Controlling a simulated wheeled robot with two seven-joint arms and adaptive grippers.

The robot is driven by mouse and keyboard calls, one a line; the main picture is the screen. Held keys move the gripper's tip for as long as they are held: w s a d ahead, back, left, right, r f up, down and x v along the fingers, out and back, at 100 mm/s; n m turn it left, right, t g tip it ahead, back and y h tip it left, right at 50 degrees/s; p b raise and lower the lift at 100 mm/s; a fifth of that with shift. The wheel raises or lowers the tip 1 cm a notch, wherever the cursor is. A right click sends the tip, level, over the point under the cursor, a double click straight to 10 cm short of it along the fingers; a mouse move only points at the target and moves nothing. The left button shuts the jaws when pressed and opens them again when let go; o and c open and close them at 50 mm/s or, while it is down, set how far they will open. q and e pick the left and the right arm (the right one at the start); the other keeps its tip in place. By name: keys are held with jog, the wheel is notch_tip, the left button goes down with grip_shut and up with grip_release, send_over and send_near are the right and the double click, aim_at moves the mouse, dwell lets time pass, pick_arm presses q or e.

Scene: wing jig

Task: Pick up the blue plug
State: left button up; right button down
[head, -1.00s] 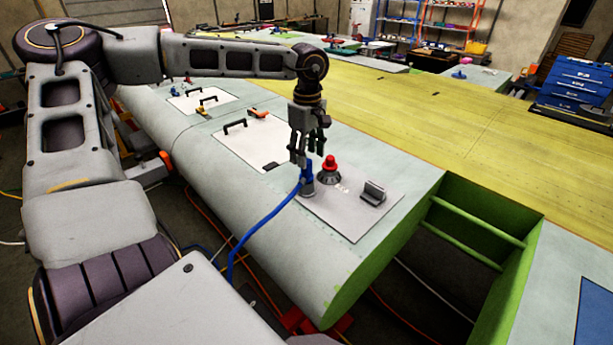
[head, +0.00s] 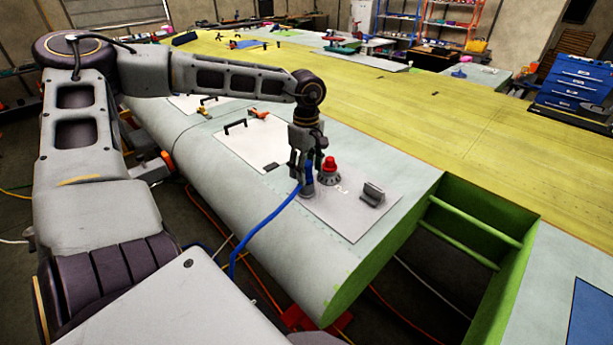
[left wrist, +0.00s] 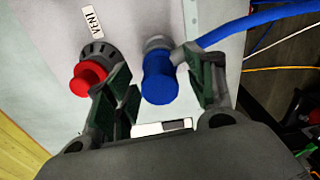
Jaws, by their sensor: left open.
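The blue plug (head: 309,172) stands upright on a grey socket on the light panel of the wing, with a blue cable running from it to the lower left. My left gripper (head: 306,168) is over it, pointing down, with its fingers around the plug's upper part. In the left wrist view the blue plug (left wrist: 160,78) sits between the two open fingers (left wrist: 165,95), with gaps on both sides. The plug is partly hidden by the fingers in the head view. My right gripper is not in view.
A red-capped fitting (head: 329,171) stands close beside the plug; in the left wrist view the red cap (left wrist: 88,78) is right beside one finger. A grey bracket (head: 372,194) is on the same panel. An open green bay (head: 480,225) lies to the right.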

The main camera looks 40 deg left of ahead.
pick_arm(q)
jog(key=shift+f, duration=0.25)
dwell(0.3)
jog(key=c, duration=1.1)
jog(key=shift+o, duration=0.2)
jog(key=shift+r, duration=0.15)
notch_tip(320, 180, up, 18)
jog(key=b, duration=0.2)
dwell(0.4)
jog(key=shift+r+p, duration=1.4)
jog(key=shift+p, duration=0.05)
